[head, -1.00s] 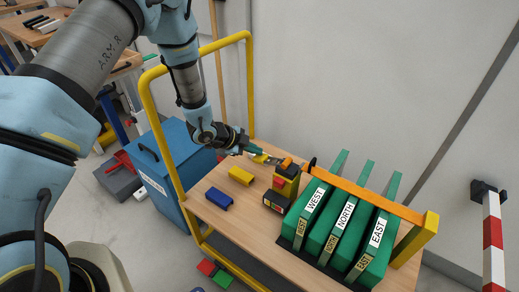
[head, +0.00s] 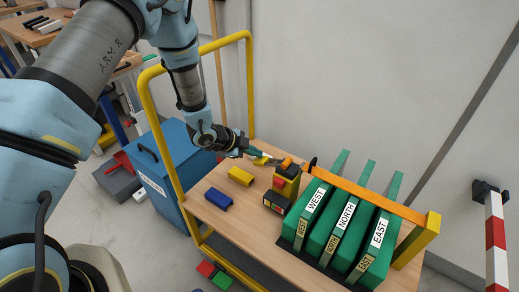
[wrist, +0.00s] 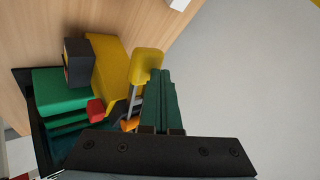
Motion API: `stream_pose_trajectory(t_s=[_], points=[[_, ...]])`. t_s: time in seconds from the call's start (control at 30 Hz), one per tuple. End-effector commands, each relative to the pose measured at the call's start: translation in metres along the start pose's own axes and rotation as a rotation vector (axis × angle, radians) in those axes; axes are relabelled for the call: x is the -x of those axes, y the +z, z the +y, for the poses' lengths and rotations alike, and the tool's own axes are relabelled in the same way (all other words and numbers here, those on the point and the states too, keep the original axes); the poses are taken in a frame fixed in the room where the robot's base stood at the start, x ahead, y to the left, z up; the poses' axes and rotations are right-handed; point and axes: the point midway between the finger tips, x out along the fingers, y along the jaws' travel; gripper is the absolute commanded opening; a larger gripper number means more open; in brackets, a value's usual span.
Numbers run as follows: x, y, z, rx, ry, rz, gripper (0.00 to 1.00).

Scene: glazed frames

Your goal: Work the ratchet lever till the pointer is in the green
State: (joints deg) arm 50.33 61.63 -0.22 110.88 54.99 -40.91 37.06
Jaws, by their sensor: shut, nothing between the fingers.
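The ratchet (head: 288,184) is a yellow block with a red part, standing at the left end of an orange strap (head: 360,188). Its lever has a yellow grip (wrist: 147,63) on a grey metal shaft in the wrist view; in the head view the grip (head: 262,160) is partly hidden by my gripper. A black gauge box (wrist: 78,62) is on the ratchet's side; it also shows in the head view (head: 276,202), too small to read the pointer. My gripper (wrist: 161,75) is shut and empty, its dark green fingers right beside the lever; I cannot tell whether they touch.
The strap runs over three green cases (head: 340,222) labelled WEST, NORTH and EAST to a yellow post (head: 427,235). A yellow block (head: 240,176) and a blue block (head: 220,199) lie on the wooden cart top (head: 245,215). A yellow rail (head: 165,135) stands at the cart's left.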

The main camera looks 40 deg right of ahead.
Motion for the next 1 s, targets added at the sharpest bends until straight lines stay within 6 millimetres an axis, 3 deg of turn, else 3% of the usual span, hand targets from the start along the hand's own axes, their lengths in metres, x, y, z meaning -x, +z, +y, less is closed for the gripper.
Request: stream_pose_trajectory(t_s=[1.0], points=[[-0.0086,0.0070,0.0068,0.001,0.001,-0.002,0.00]])
